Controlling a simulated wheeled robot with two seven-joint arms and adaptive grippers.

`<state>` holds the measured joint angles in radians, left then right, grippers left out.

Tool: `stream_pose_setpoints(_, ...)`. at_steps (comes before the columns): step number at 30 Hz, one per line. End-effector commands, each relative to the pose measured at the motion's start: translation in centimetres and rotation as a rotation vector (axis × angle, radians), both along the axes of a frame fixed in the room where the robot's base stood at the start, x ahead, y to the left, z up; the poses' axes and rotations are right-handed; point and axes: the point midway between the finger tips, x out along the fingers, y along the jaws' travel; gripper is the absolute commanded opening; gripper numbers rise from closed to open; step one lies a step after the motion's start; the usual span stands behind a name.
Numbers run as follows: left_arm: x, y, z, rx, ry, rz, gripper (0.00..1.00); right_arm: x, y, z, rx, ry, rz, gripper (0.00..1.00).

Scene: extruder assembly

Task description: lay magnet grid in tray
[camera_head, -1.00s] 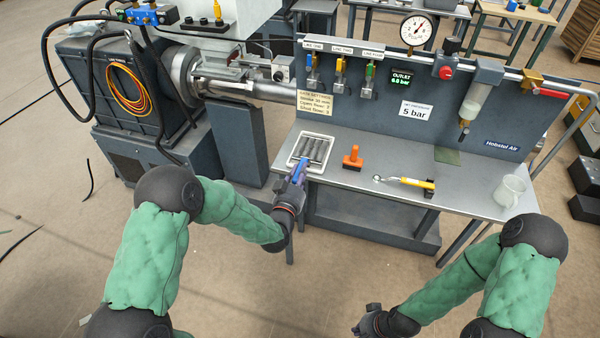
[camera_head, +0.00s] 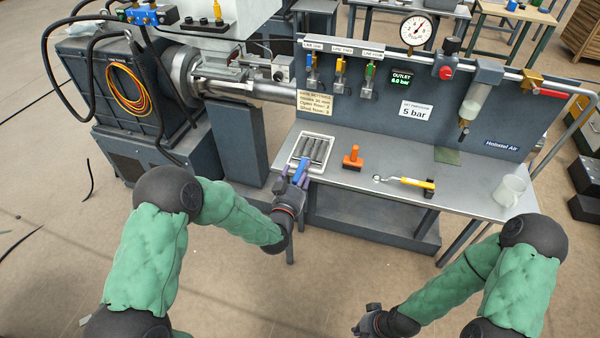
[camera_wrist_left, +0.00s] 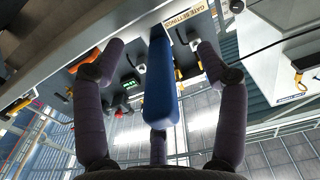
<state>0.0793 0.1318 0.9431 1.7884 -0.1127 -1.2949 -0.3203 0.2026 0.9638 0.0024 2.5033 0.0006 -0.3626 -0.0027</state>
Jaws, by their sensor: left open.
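The magnet grid (camera_head: 315,149) has several dark grey bars and a blue handle (camera_head: 301,171). Its bars lie within the pale tray (camera_head: 292,163) at the left end of the bench. The handle sticks out over the tray's front edge. My left gripper (camera_head: 294,181) is open at the handle. In the left wrist view the handle (camera_wrist_left: 160,95) stands between the spread fingers, with gaps on both sides. Whether the bars lie fully flat is too small to tell. My right gripper (camera_head: 366,322) is low, away from the bench; its fingers are too small to read.
On the bench (camera_head: 365,185) are an orange-handled tool (camera_head: 353,158), a yellow-handled tool (camera_head: 408,182), a green cloth (camera_head: 447,155) and a clear mug (camera_head: 510,190). A panel (camera_head: 450,110) with valves and a gauge stands behind. The extruder (camera_head: 230,80) is at the left.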

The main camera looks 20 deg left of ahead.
Motion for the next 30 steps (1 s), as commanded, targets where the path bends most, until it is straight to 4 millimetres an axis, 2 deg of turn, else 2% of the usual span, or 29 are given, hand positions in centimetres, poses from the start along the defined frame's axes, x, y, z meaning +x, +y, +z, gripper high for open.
stream_pose_setpoints(30,-7.0,0.2,0.0,0.000,0.000,0.001,0.73,0.0,0.0,0.0,0.000,0.000,0.000,0.00)
